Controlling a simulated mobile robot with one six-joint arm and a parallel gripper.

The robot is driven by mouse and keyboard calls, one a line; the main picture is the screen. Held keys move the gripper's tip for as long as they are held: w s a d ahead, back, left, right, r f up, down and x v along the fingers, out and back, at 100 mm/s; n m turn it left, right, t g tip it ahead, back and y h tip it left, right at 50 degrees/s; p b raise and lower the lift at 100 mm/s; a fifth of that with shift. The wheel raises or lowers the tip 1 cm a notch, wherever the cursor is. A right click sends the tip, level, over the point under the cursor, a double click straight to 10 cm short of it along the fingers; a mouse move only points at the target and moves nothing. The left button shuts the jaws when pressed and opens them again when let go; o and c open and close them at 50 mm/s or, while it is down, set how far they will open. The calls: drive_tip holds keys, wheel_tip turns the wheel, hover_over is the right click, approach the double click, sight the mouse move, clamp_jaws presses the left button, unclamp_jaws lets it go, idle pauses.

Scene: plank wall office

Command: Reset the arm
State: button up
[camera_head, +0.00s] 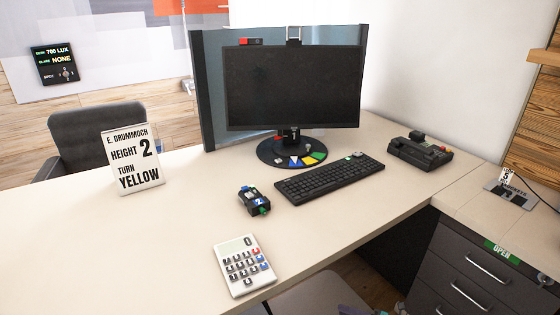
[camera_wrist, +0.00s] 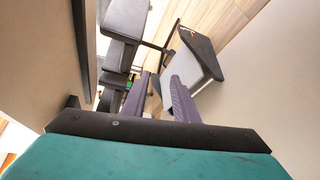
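My gripper (camera_wrist: 158,82) shows in the wrist view as two purple-grey fingers in front of a dark bar and a teal body. The fingers stand apart with a gap between them, and I see nothing held there. The wrist view is tilted, with dark furniture, wood planks and pale surfaces beyond the fingers.
The pale desk (camera_head: 150,235) holds a monitor (camera_head: 292,88), keyboard (camera_head: 330,178), calculator (camera_head: 243,265), small dark device (camera_head: 254,201), black box device (camera_head: 420,153) and a sign (camera_head: 132,160). A drawer unit (camera_head: 470,275) stands at right. A dark chair (camera_head: 95,130) is behind the desk.

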drive_tip(key=s+a+r+n+g+h+p, duration=0.1)
drive_tip(key=s+a+n+g+p, duration=0.35)
drive_tip(key=s+a+n, duration=0.35)
drive_tip(key=s+a+r+n+g+h+p, duration=0.1)
drive_tip(key=s+a+n+g+p, duration=0.35)
drive_tip(key=a, duration=0.55)
drive_tip(key=s+n+g+h+p, duration=0.3)
drive_tip(key=s+n+g+h, duration=0.3)
drive_tip(key=s+n, duration=0.8)
drive_tip(key=s+d+n+t+h, duration=0.1)
drive_tip(key=s+d+n+h, duration=0.2)
drive_tip(key=d+n, duration=0.7)
drive_tip(key=shift+d+f+n+h, duration=0.15)
drive_tip(key=shift+d+n+h, duration=0.05)
drive_tip(key=shift+n+h, duration=1.35)
